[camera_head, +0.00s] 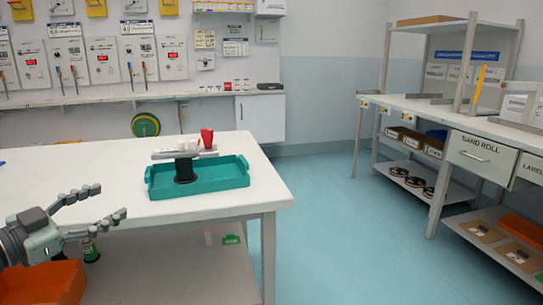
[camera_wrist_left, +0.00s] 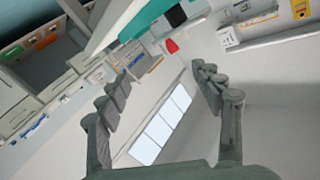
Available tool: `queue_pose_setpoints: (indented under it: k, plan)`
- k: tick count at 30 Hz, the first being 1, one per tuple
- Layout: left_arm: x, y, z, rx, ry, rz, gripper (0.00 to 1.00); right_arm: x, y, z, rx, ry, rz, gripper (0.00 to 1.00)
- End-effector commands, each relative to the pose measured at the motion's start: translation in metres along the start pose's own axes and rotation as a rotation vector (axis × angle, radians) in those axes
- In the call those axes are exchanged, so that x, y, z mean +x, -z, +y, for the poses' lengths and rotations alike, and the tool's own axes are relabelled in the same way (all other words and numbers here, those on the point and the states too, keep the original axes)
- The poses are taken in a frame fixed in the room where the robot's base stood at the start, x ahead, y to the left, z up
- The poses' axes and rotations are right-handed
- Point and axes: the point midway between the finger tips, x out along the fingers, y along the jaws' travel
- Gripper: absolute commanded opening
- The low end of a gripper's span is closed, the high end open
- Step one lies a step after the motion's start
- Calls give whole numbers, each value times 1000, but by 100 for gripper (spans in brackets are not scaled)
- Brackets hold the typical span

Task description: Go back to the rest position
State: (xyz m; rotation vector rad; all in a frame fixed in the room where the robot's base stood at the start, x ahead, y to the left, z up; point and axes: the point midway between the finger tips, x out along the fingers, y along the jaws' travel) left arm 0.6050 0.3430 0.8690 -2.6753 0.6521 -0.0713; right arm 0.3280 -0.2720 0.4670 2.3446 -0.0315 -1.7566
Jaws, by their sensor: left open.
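My left gripper (camera_head: 104,212) reaches in from the left in the head view, beside the front edge of the white table (camera_head: 110,185). Its two fingers are spread with nothing between them. In the left wrist view the same gripper (camera_wrist_left: 165,88) shows both fingers apart and empty. My right gripper is in neither view.
A teal tray (camera_head: 233,178) stands on the table, holding a black stand topped by a grey bar with white and red pieces. An orange bin (camera_head: 45,284) is on the lower shelf. Shelving (camera_head: 455,150) stands at right. Blue floor (camera_head: 325,230) between is clear.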

Motion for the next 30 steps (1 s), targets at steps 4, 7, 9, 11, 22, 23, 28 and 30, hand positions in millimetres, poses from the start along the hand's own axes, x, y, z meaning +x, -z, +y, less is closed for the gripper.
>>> queue_pose_setpoints:
  k: [4,7,9,11,22,23,28,30]
  plan:
    - [-28,-111,-1,-96,322,-190,66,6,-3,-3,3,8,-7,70]
    - [-55,-178,22,-143,443,-375,66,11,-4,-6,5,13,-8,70]
    - [-75,-220,50,-179,487,-514,66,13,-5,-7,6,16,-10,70]
    - [-92,-251,78,-209,503,-635,66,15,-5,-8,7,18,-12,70]
    - [-179,-337,291,-395,268,-1241,66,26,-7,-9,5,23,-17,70]
    - [-182,-338,303,-404,244,-1266,66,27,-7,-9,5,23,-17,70]
    - [-190,-337,329,-425,186,-1318,66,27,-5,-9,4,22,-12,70]
    - [-190,-337,329,-425,186,-1318,66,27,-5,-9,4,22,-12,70]
